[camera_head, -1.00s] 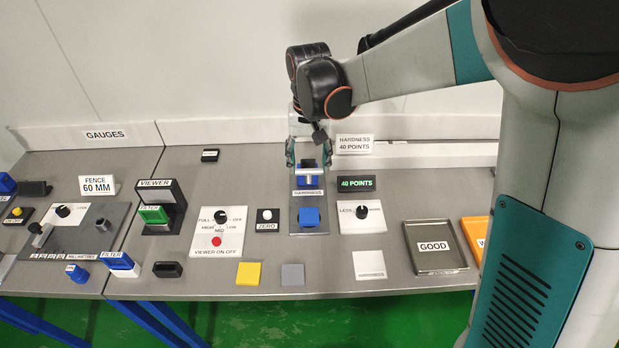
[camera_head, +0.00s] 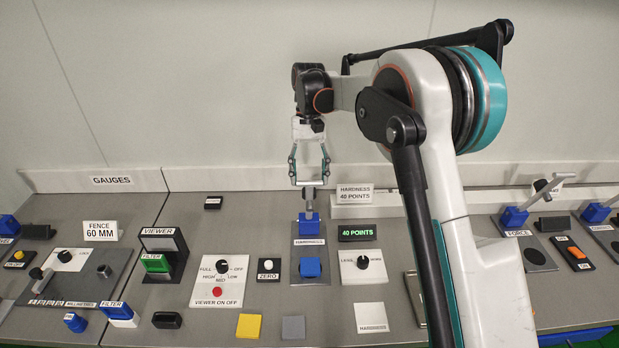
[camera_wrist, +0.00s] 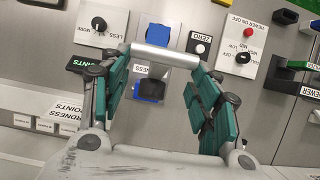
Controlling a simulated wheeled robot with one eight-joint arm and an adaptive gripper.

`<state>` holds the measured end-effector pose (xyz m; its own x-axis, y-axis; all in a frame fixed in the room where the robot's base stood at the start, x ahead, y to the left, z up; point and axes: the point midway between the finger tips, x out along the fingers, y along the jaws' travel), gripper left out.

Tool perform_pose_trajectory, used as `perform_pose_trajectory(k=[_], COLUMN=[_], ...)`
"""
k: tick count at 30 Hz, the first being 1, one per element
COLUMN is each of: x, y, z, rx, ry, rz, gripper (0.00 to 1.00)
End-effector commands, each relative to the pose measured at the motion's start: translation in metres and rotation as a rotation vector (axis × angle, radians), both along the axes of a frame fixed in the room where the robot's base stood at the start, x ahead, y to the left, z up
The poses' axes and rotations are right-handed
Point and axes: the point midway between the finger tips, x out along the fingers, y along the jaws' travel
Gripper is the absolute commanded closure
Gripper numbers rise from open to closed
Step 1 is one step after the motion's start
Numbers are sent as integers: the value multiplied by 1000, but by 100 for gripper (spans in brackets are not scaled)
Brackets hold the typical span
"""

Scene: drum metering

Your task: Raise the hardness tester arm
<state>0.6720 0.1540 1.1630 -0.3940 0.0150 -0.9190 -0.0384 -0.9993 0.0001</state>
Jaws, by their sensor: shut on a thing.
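The hardness tester (camera_head: 309,250) is a grey plate with a blue hinge block at its back and a blue block on its front. Its arm (camera_head: 309,197) stands about upright from the hinge. A silver crossbar handle (camera_head: 309,183) tops the arm. My gripper (camera_head: 309,180) is above the tester with its fingers shut on the crossbar. In the wrist view the crossbar (camera_wrist: 165,56) spans between the green finger pads. The tester's plate is partly hidden there behind the bar, with its blue block (camera_wrist: 150,90) showing below.
A HARDNESS 40 POINTS sign (camera_head: 354,193) and a green 40 POINTS display (camera_head: 357,232) stand right of the tester. A LESS-MORE knob (camera_head: 362,262) and a ZERO button (camera_head: 268,265) flank it. Two other levered testers (camera_head: 535,240) are at the right.

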Motion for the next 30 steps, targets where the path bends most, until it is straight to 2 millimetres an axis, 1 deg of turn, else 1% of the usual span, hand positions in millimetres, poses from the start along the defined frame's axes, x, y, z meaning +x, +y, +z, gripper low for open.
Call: perform_pose_trajectory(k=[3,15,16,17,18,19,30], x=[4,5,5,5,5,4,4], y=[-1,-1,-1,-1,-1,-1,0], z=[-2,-2,-2,-2,-2,-2,1], rx=[1,1,1,1,0,0,0], ry=[3,6,6,6,7,7,10], rz=[-1,-1,-1,-1,-1,-1,0], gripper=[87,87,42,35,26,23,23])
